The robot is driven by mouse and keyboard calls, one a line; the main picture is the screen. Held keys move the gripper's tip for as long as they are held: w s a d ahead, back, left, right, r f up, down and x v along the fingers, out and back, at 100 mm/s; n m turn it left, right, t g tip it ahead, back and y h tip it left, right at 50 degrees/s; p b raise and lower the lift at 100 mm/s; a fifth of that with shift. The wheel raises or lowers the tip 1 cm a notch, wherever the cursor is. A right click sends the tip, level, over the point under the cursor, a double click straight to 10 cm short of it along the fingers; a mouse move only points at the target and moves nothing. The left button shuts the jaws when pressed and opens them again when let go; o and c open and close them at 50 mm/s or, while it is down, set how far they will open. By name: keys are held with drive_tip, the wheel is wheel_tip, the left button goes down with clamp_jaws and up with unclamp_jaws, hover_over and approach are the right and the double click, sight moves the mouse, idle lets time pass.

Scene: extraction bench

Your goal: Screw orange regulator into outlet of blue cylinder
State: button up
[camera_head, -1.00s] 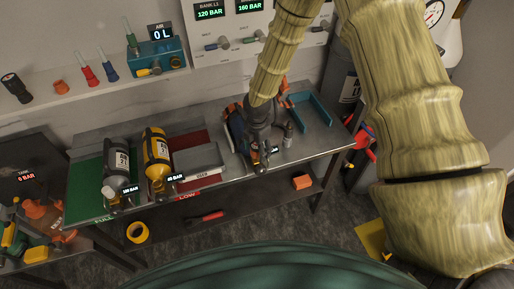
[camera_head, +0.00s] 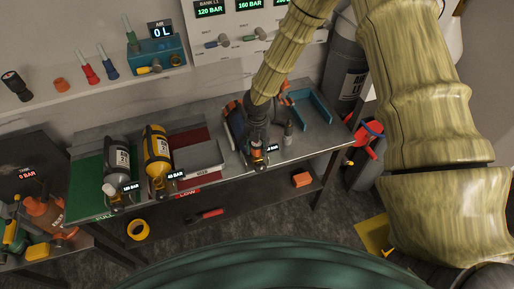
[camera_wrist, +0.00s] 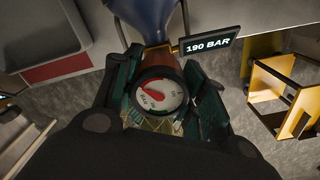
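The blue cylinder (camera_head: 233,122) lies on the bench, partly hidden behind my arm; its tapering neck (camera_wrist: 148,18) shows at the top of the wrist view. The orange regulator (camera_wrist: 160,68), with a round white gauge (camera_wrist: 160,97) and red needle, sits at the end of that neck, in line with it. Whether its thread is fully seated cannot be seen. My gripper (camera_wrist: 160,92) has its dark green fingers on both sides of the regulator and appears shut on it. In the head view my gripper (camera_head: 254,150) is at the cylinder's front end. A display (camera_wrist: 208,44) beside it reads 190 BAR.
A teal bracket (camera_head: 312,108) stands at the right. A grey tank (camera_head: 343,65) and red item (camera_head: 366,143) are beyond the bench's right end. A yellow frame (camera_wrist: 280,85) shows below.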

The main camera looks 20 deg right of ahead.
drive_tip(key=c, duration=0.3)
drive_tip(key=m+b, duration=0.1)
drive_tip(key=m, duration=0.3)
drive_tip(key=shift+f, duration=0.1)
drive_tip(key=o, duration=1.2)
drive_tip(key=shift+m, duration=0.3)
wheel_tip(320, 180, up, 12)
drive_tip(key=shift+r, duration=0.1)
drive_tip(key=shift+d, duration=0.1)
